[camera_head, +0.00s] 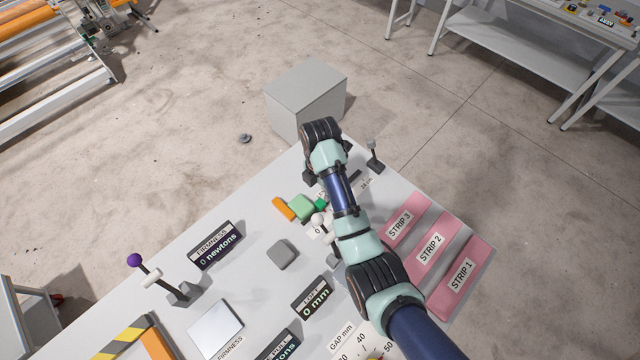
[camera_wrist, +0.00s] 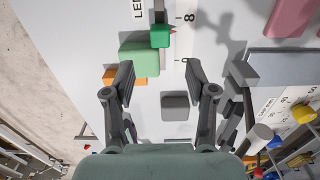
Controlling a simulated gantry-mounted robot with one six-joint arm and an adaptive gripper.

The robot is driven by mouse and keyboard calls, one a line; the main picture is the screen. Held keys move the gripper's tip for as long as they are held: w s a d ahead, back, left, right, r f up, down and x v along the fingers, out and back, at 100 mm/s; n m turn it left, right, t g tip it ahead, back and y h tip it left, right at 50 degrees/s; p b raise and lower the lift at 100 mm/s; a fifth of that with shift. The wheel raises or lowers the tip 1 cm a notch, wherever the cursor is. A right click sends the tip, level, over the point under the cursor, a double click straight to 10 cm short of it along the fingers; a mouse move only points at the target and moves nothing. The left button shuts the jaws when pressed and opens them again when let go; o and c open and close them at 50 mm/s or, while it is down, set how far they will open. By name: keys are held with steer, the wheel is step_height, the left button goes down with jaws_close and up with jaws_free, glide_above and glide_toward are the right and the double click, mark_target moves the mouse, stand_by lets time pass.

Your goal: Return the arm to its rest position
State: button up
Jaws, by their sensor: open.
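My arm reaches from the lower right of the head view over the light grey table (camera_head: 205,290). My gripper (camera_wrist: 160,78) shows in the wrist view with its two dark fingers spread apart and nothing between them. In the head view the arm's wrist hides most of the gripper. Below the gripper in the wrist view are a green block (camera_wrist: 140,58), a smaller dark green piece (camera_wrist: 160,38) and a grey block (camera_wrist: 175,106). The fingers look apart from these blocks. An orange block (camera_head: 283,209) lies beside the green block in the head view.
Pink strips labelled STRIP 1 (camera_head: 462,277), STRIP 2 (camera_head: 431,249) and STRIP 3 (camera_head: 400,225) lie to the right. A purple-knobbed lever (camera_head: 135,260) and a display (camera_head: 216,246) stand on the left. A grey box (camera_head: 306,95) stands beyond the table's far corner.

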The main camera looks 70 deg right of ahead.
steer(key=shift+r, duration=0.8)
